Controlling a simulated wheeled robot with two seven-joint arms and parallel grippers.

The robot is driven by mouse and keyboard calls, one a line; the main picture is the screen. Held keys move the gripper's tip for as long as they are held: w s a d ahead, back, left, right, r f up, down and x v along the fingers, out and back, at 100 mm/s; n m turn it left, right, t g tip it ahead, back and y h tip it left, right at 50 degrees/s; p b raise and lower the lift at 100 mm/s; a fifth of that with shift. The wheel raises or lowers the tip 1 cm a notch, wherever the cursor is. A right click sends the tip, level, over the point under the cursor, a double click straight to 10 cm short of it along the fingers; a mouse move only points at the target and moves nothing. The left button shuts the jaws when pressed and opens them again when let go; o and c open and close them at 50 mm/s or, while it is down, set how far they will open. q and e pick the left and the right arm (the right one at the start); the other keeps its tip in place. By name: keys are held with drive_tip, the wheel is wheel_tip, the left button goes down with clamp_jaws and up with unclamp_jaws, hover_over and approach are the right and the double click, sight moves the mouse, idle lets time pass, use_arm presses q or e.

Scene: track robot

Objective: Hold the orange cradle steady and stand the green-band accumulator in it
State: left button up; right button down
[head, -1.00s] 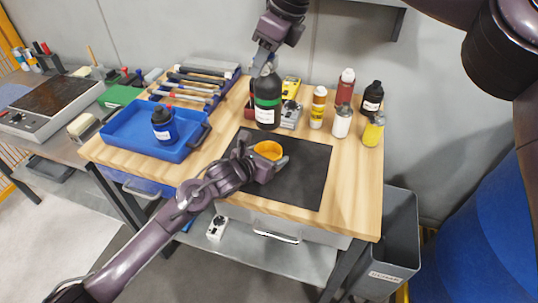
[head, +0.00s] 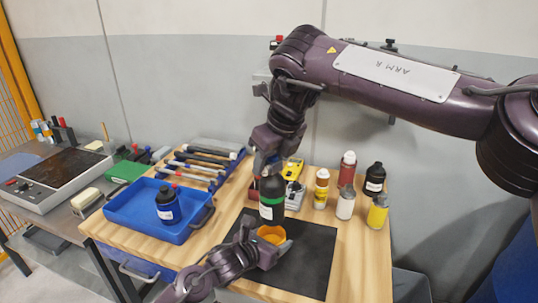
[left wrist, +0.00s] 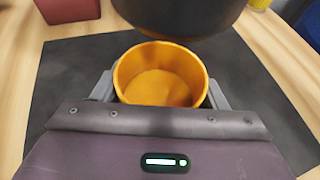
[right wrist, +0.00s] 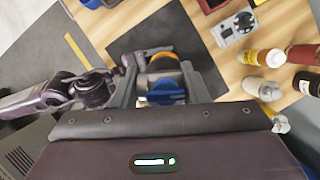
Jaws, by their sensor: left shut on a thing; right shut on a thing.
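The orange cradle (head: 271,234) is an open round cup standing on the black mat (head: 310,262). My left gripper (head: 268,250) is shut on the cradle, with a finger on each side in the left wrist view (left wrist: 160,92). The cradle's inside is empty. The green-band accumulator (head: 272,202) is a dark bottle with a green band and white label. My right gripper (head: 268,160) is shut on its top and holds it upright above the cradle. In the left wrist view its dark base (left wrist: 180,14) hangs over the cradle's far rim, apart from it.
A blue tray (head: 137,217) with a blue-banded bottle (head: 167,204) stands at the left. Several bottles, including a yellow one (head: 377,212), stand at the right back. A yellow device (head: 293,168) and a dark red box lie behind the accumulator. The mat's right part is clear.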

sight(268, 195)
drive_tip(key=shift+f, duration=1.95)
drive_tip(key=shift+f, duration=0.1)
drive_tip(key=shift+f, duration=2.4)
drive_tip(key=c, duration=0.8)
unclamp_jaws()
drive_tip(key=shift+f, duration=0.15)
drive_tip(key=shift+o, duration=0.3)
drive_tip(key=shift+f, duration=0.1)
drive_tip(key=v, duration=1.2)
